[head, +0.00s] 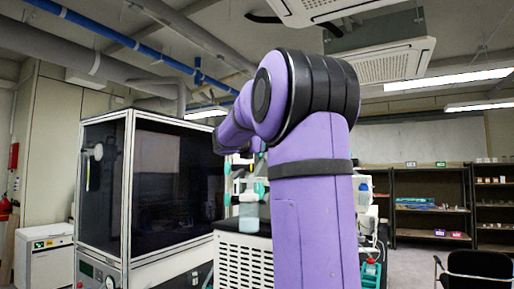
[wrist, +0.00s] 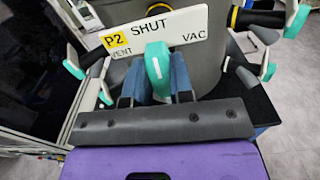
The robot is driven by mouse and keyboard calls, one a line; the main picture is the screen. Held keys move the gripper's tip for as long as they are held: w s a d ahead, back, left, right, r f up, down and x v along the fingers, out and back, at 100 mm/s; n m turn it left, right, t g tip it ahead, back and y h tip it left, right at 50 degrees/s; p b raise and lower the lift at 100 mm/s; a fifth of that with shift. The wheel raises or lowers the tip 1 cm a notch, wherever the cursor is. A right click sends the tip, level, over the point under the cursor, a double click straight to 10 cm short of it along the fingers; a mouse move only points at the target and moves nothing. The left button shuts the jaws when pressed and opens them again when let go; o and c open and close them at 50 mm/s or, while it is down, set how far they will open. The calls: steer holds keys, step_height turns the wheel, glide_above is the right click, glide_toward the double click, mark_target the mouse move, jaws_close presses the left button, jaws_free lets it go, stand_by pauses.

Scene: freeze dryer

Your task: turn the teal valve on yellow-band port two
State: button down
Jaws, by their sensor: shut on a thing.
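In the wrist view the teal valve (wrist: 155,62) has a white line on its handle and stands in front of a white label plate (wrist: 205,30). The plate carries a yellow P2 patch (wrist: 115,40) and the words VENT, SHUT and VAC. The handle points up toward SHUT. My gripper (wrist: 160,82) is shut on this handle, with one blue-padded finger on each side. The valve's lower part is hidden between the fingers. In the head view my purple arm hides the gripper and this valve.
Other teal valve handles flank the grey drum (wrist: 215,75) in the wrist view, left and right, close to my gripper. In the head view a clear flask (head: 249,215) hangs beside my arm, and a dark-windowed cabinet (head: 165,185) stands at left.

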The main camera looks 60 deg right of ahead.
steer(key=m, duration=0.5)
steer(key=shift+m, duration=0.4)
steer(key=m, duration=0.5)
steer(key=shift+s+f, duration=0.1)
steer(key=shift+m, duration=0.3)
steer(key=c, duration=1)
jaws_free()
steer(key=s+a, duration=0.1)
steer(key=a, duration=0.9)
steer(key=shift+a, duration=0.4)
